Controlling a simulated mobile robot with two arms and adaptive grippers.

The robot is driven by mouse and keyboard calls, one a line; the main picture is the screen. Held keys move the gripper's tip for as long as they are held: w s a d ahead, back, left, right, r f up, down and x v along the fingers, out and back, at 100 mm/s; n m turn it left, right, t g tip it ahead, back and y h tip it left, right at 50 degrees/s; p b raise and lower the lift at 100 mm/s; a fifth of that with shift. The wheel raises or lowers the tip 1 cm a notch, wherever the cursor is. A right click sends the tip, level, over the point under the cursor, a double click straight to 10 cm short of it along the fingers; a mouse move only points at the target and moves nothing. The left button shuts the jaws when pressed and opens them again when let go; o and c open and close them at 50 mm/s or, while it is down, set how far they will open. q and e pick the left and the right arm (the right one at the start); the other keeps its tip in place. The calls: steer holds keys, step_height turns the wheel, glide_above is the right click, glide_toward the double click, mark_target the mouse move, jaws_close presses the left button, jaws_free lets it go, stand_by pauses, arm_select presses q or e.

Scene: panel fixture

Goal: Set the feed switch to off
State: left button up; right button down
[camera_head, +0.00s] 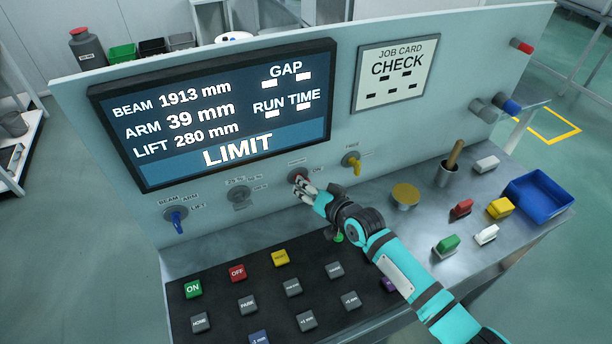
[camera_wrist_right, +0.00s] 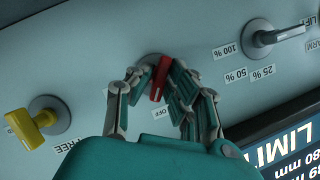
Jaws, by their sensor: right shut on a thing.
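The feed switch is a rotary switch with a red handle (camera_wrist_right: 159,80) on a round grey base on the upright panel. An "OFF" label is just below the handle in the right wrist view, and the handle's lower end lies near it. In the head view an "ON" label is right of the switch, which my fingers mostly cover. My right gripper (camera_head: 304,187) is shut on the red handle; in the wrist view its fingers (camera_wrist_right: 155,82) are on both sides of it. My left gripper is not in view.
A yellow switch (camera_head: 352,163) is close on the right of my right gripper, and a grey percent selector (camera_head: 239,195) on the left. A blue selector (camera_head: 177,219) is farther left. The screen (camera_head: 220,110) reads "LIMIT". Push buttons, including a red one (camera_head: 237,272), lie below my arm.

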steer(key=shift+s+a+n+t+h+p, duration=0.1)
steer(key=shift+n+t+h+p, duration=0.3)
steer(key=shift+n+h+p, duration=1.55)
steer(key=shift+n+y, duration=0.25)
steer(key=shift+n, duration=0.2)
steer(key=c, duration=1.4)
jaws_free()
steer(key=shift+o, duration=0.2)
steer(key=v, duration=1.2)
